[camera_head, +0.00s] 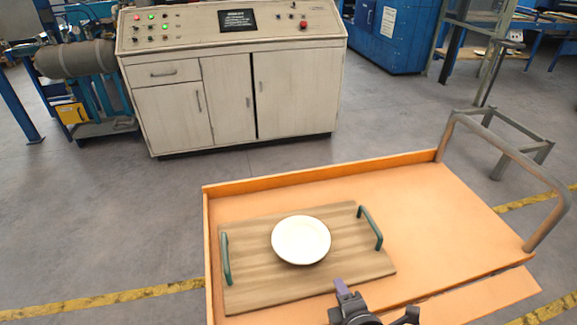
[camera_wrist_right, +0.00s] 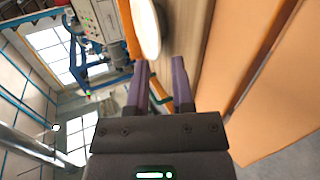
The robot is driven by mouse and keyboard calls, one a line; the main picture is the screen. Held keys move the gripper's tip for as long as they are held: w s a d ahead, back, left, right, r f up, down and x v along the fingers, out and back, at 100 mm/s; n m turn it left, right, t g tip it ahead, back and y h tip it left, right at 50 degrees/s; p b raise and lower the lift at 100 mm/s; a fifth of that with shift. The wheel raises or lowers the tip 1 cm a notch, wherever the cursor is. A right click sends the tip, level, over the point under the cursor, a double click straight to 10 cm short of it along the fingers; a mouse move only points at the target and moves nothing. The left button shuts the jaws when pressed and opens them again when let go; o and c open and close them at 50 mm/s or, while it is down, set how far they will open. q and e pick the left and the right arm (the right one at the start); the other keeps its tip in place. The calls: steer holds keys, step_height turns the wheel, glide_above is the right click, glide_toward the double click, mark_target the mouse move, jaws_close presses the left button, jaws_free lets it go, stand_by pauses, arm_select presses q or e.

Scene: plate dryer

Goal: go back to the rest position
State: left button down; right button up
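A white round plate (camera_head: 301,240) lies on a wooden tray (camera_head: 250,288) with two green handles. In the right wrist view the plate (camera_wrist_right: 149,28) shows at the top, cut by the frame edge. My right gripper (camera_head: 345,288) is at the near edge of the tray, below and right of the plate and apart from it. In the right wrist view its two purple fingers (camera_wrist_right: 160,80) are spread with nothing held between them. A green handle shows beyond the fingers. My left gripper is not in view.
The tray rests on an orange cart (camera_head: 430,210) with a raised back edge and a grey metal push bar (camera_head: 500,148) on the right. The cart's right part is clear. A beige control cabinet (camera_head: 230,100) stands behind, across open grey floor.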

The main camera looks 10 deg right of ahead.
steer(key=s+a+r+m+g, duration=0.1)
steer(key=s+a+m+g, duration=0.1)
steer(key=s+m+g, duration=1.15)
steer(key=s+f+m+t, duration=0.1)
steer(key=s+f+m, duration=0.15)
steer(key=f, duration=0.55)
steer(key=s+f+m+t, duration=0.1)
steer(key=s+f, duration=0.2)
steer(key=f, duration=0.6)
steer(key=s+d+f+g, duration=0.1)
steer(key=s+d+f, duration=0.3)
steer(key=s+f, duration=0.7)
steer(key=s, duration=0.2)
steer(key=shift+s+n, duration=0.3)
steer(key=shift+n, duration=0.1)
